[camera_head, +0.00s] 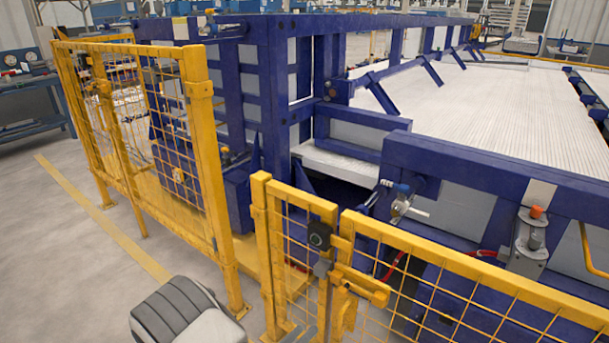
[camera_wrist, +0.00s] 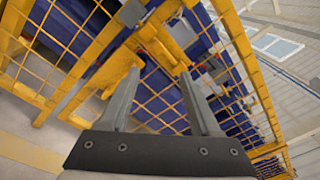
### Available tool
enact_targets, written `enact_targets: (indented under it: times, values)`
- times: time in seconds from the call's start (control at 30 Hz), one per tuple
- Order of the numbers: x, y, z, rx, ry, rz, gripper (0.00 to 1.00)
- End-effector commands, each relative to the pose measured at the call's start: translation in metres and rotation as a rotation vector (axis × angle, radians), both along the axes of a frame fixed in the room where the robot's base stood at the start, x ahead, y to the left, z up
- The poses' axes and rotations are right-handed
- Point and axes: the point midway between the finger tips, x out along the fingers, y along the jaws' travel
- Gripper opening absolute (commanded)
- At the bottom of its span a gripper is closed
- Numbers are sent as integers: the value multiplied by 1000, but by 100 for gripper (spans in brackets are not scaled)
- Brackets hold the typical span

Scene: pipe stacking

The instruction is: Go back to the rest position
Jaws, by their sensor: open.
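My gripper (camera_wrist: 160,100) shows in the wrist view with its two grey fingers apart and nothing between them. Beyond the fingers are the yellow mesh fence and the blue machine, seen at a tilt. The gripper is not visible in the head view. A grey and black padded shape (camera_head: 185,312) shows at the bottom of the head view, and I cannot tell if it is part of me.
A yellow mesh fence (camera_head: 205,165) with a latched gate (camera_head: 345,275) stands close in front. Behind it is a blue machine frame (camera_head: 275,100) with a wide bed of white pipes (camera_head: 480,105). A workbench (camera_head: 30,85) stands far left. The floor at left (camera_head: 60,250) is clear.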

Motion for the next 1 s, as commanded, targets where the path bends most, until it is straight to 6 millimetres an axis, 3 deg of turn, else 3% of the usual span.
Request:
enact_targets:
  times: [0.2,0.43,0.7,1.0]
  values:
    - [6,-32,51,194,-85,-214,64]
    - [-4,-78,110,471,-221,-514,64]
    - [-33,-122,165,797,-414,-848,64]
    - [-76,-153,214,1160,-665,-1194,64]
